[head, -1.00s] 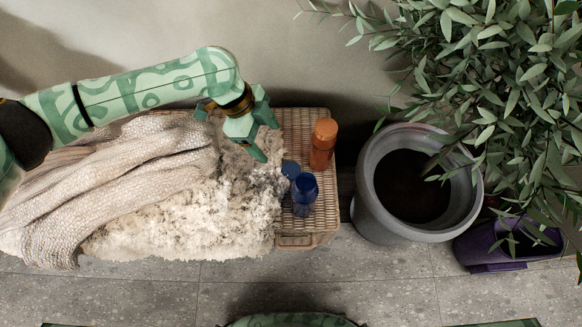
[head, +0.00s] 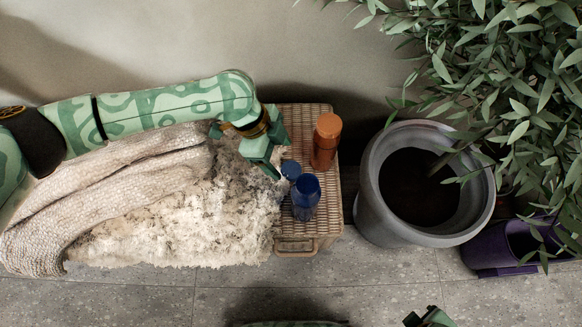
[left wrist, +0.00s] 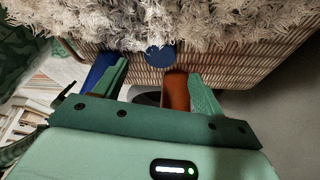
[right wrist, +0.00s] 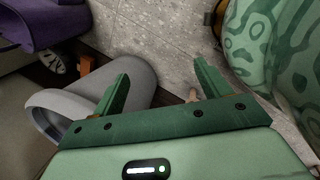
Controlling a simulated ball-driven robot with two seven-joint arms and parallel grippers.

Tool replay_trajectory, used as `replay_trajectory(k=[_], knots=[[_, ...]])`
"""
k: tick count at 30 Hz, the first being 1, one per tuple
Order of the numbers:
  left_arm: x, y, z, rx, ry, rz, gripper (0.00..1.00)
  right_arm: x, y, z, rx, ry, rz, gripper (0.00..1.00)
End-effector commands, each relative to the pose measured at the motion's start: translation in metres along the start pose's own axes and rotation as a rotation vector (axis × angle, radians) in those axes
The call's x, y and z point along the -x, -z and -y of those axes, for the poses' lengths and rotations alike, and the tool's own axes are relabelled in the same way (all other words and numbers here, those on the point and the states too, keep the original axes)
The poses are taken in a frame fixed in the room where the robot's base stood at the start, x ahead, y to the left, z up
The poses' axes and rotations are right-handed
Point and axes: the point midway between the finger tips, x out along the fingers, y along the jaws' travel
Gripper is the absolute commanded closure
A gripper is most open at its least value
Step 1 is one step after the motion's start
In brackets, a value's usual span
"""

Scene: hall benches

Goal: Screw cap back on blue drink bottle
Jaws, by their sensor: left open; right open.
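The blue drink bottle (head: 306,198) stands on the wicker bench, and part of it shows at the left in the left wrist view (left wrist: 98,74). A round blue cap (head: 291,169) lies apart from it, just behind and left, at the edge of the fleece. It shows as a disc in the left wrist view (left wrist: 160,59). My left gripper (head: 277,160) is open and empty, close to the cap's upper left; I cannot tell whether they touch. My right gripper (head: 431,318) is open and empty at the bottom edge; its fingers show in the right wrist view (right wrist: 162,85).
An orange bottle (head: 325,141) stands on the wicker bench (head: 296,119) behind the blue one. Shaggy fleece (head: 190,225) and a knitted blanket (head: 120,180) cover the left part. A grey planter (head: 368,205), a purple container (head: 490,250) and leafy branches (head: 500,90) are right.

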Motion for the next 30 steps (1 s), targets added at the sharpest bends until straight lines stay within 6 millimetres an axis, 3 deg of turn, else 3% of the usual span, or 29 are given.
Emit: replay_trajectory(k=[5, 13, 26, 27, 30], knots=[[-0.012, -0.001, -0.001, 0.001, -0.004, -0.001, 0.30, -0.003, 0.006, 0.002, -0.011, 0.005, -0.022, 0.24], [-0.052, -0.002, -0.001, 0.002, -0.006, -0.002, 0.30, 0.008, 0.049, 0.005, -0.086, 0.020, -0.181, 0.24], [-0.054, 0.000, 0.000, 0.000, 0.000, 0.000, 0.30, 0.014, 0.058, 0.004, -0.103, 0.019, -0.219, 0.24], [-0.054, 0.000, 0.000, 0.000, 0.000, 0.000, 0.33, 0.014, 0.058, 0.004, -0.103, 0.019, -0.219, 0.24], [-0.054, 0.000, 0.000, 0.000, 0.000, 0.000, 0.60, 0.014, 0.058, 0.004, -0.103, 0.019, -0.219, 0.24]])
